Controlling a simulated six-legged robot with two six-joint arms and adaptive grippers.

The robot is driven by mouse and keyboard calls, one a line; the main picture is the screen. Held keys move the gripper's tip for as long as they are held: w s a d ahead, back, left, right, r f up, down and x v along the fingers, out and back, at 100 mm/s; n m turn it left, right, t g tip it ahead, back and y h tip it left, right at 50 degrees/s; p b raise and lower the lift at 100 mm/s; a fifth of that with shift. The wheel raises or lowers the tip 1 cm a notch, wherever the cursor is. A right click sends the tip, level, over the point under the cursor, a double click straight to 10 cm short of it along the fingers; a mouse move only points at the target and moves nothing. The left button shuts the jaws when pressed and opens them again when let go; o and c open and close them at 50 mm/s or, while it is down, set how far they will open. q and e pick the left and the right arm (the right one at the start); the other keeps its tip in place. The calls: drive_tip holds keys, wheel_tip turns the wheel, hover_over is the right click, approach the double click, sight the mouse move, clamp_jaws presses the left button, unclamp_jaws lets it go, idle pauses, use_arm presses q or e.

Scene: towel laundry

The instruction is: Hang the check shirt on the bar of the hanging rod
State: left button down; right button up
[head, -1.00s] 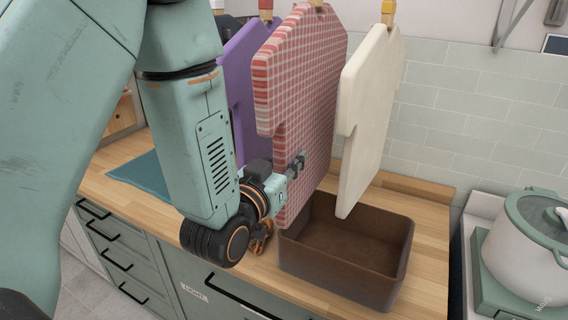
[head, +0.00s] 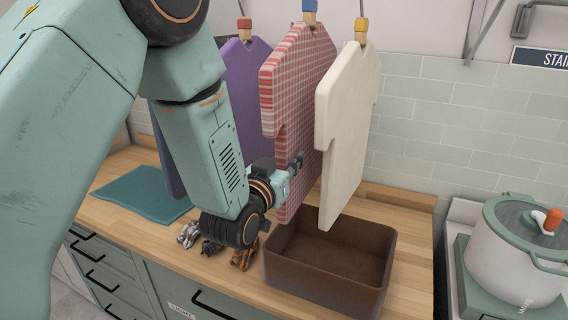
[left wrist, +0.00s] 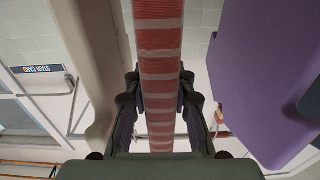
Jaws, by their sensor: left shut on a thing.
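The check shirt (head: 298,90), a flat red-and-white checked panel with a blue and yellow piece on top, hangs upright between two other shirts. My left gripper (head: 297,162) reaches it from the left at its lower half and is shut on its edge. In the left wrist view the checked edge (left wrist: 160,75) runs between both fingers of my left gripper (left wrist: 160,108). The bar of the hanging rod is outside the head view, so I cannot tell whether the check shirt hangs from it. My right gripper is not in view.
A purple shirt (head: 243,80) hangs to the left and a cream shirt (head: 345,130) close on the right. A brown open bin (head: 330,278) stands below on the wooden counter. A teal cloth (head: 148,192) lies left; a pot (head: 515,260) stands right.

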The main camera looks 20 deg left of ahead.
use_arm(q)
drive_tip(key=shift+w+a, duration=0.3)
drive_tip(key=shift+w, duration=0.6)
drive_tip(key=shift+w+d, duration=0.15)
drive_tip(key=shift+w, duration=0.5)
drive_tip(key=shift+w+d, duration=0.15)
drive_tip(key=shift+w, duration=0.45)
drive_tip(key=shift+w+a, duration=0.15)
drive_tip(key=shift+w, duration=0.6)
wheel_tip(320, 180, down, 3)
drive_tip(key=b, duration=0.2)
drive_tip(key=shift+b, duration=0.3)
